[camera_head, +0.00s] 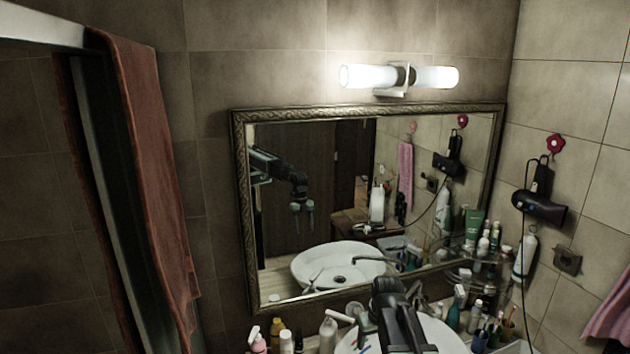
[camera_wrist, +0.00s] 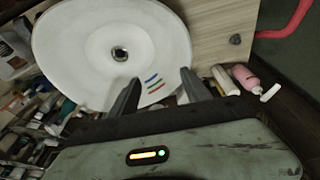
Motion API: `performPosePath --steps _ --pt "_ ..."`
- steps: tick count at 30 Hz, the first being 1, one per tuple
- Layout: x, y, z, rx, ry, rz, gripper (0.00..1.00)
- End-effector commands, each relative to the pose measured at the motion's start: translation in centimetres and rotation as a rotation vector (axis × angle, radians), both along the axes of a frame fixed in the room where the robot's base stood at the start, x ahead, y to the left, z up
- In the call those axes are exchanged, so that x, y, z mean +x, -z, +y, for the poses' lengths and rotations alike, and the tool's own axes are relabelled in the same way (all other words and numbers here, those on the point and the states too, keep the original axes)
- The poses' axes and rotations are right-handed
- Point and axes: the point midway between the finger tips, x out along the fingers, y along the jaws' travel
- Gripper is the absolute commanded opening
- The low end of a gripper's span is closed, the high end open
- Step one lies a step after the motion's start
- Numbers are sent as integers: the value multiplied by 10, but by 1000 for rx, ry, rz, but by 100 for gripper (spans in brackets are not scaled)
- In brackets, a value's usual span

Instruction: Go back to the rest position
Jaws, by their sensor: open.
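My gripper (camera_wrist: 159,77) is open and empty in the wrist view, with its two fingers apart. They point over the round white basin (camera_wrist: 75,60), which has a dark drain in its middle. Several thin coloured strips, blue, green and red, show on the basin near and between the fingertips. In the head view my arm comes up from the bottom edge over the basin (camera_head: 440,338); its fingertips cannot be made out there. The mirror (camera_head: 241,200) reflects my arm and gripper above the basin.
Bottles (camera_head: 328,335) crowd the counter left of the basin, and more (camera_head: 453,316) stand to its right. A hair dryer (camera_head: 540,208) hangs on the right wall. A brown towel (camera_head: 150,170) hangs at the left. A lamp (camera_head: 400,77) is above the mirror.

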Motion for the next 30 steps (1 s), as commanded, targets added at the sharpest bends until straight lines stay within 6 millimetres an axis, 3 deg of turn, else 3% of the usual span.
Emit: performPosePath --steps 1,9,10,12,17,24,27,30 --pt "-22 1 1 3 34 25 56" --pt "-124 7 1 4 266 172 56" --pt "-116 28 1 4 261 171 56" --pt "-115 49 1 4 258 175 56" --pt "-120 97 1 3 256 188 56" --pt "-129 189 0 -1 254 216 56" --pt "-133 216 0 -3 253 226 56" --pt "-135 226 1 -3 253 232 56"
